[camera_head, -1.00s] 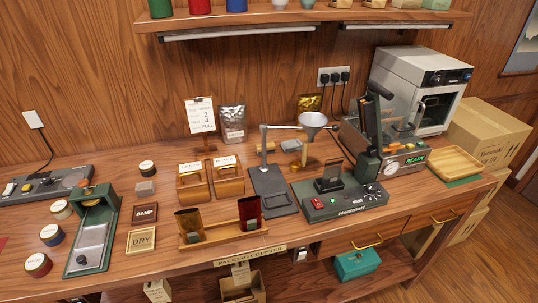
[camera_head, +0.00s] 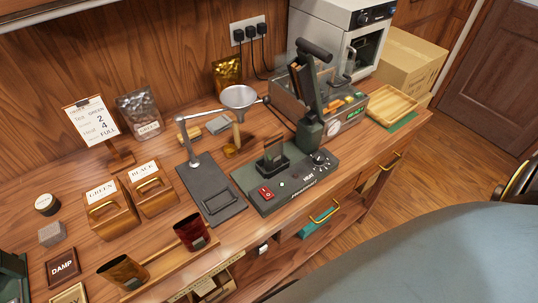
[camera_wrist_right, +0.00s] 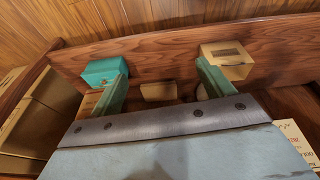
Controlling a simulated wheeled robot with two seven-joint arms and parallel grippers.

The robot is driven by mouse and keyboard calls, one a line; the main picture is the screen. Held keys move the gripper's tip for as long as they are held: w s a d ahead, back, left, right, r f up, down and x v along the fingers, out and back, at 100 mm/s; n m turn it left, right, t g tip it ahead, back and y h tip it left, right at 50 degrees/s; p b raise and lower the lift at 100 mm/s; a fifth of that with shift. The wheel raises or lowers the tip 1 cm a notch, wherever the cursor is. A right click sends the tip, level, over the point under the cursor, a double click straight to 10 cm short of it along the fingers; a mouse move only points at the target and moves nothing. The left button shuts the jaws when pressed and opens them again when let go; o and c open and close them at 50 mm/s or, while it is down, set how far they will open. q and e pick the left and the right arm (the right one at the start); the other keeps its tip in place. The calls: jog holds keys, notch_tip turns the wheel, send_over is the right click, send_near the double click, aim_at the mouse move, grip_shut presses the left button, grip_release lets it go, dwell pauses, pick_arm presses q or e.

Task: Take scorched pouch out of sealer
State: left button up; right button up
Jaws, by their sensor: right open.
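The sealer (camera_head: 287,190) is a dark green unit on the counter, with a red switch, a dial and a tall raised lever arm with a black handle (camera_head: 314,50). A small dark upright piece (camera_head: 271,158) stands on its base; I cannot tell whether this is a pouch. No scorched pouch can be made out clearly. My right gripper (camera_wrist_right: 162,84) shows in the wrist view with two green fingers spread apart and nothing between them. It is away from the sealer, near the lower shelf. My left gripper is not in view.
A teal box (camera_wrist_right: 102,72) and a carton (camera_wrist_right: 227,60) lie near my right gripper.

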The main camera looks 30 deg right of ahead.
jog(key=w+r+t, duration=0.2)
jog(key=w+r, duration=0.4)
jog(key=r, duration=0.8)
jog(key=w+r+t, duration=0.1)
jog(key=w+r, duration=0.4)
jog(key=r, duration=0.8)
jog(key=t+y, duration=0.1)
jog(key=t, duration=0.6)
send_near(277, 151)
jog(key=shift+m, duration=0.4)
jog(key=x, duration=1.1)
jog(key=shift+w+a, duration=0.1)
jog(key=shift+w, duration=0.1)
jog(key=c, duration=1.1)
